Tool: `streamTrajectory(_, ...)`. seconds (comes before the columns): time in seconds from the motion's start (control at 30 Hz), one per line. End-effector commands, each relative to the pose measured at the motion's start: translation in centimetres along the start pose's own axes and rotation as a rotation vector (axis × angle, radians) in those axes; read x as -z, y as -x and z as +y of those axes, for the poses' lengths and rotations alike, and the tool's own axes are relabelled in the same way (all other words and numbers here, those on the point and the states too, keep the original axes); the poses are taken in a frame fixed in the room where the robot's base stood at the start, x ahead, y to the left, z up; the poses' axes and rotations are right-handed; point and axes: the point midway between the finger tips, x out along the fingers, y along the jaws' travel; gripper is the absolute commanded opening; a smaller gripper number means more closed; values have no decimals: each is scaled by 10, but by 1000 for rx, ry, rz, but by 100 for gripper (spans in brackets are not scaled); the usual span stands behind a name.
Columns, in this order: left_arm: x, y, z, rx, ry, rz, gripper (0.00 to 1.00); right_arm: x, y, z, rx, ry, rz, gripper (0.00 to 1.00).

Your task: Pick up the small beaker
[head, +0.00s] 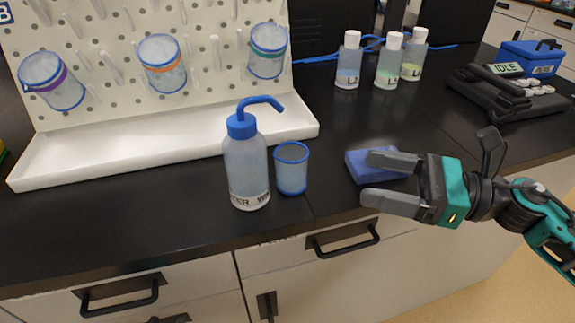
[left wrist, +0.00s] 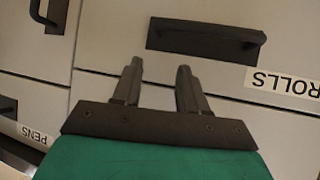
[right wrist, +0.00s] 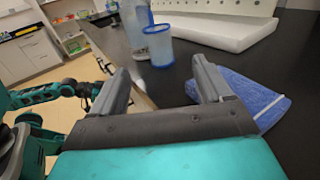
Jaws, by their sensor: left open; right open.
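The small beaker (head: 291,172) is clear with a blue rim and stands upright on the black bench, just right of the wash bottle (head: 246,165). In the right wrist view the beaker (right wrist: 158,48) stands beyond the fingertips, near the middle top.
A white pegboard (head: 205,90) holds several beakers with coloured bands; its white tray (head: 100,160) runs along the bench. Sample bottles (head: 388,62) stand at the back. Drawer handles (head: 343,240) stick out below the bench edge.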

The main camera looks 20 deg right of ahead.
Motion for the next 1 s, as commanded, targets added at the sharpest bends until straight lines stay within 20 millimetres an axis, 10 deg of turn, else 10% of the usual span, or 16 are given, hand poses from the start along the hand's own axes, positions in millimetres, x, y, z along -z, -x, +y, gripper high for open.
streamTrajectory(1.0,1,10,-4,16,4,-11,43,-4,-98,-1,3,-3,-4,78)
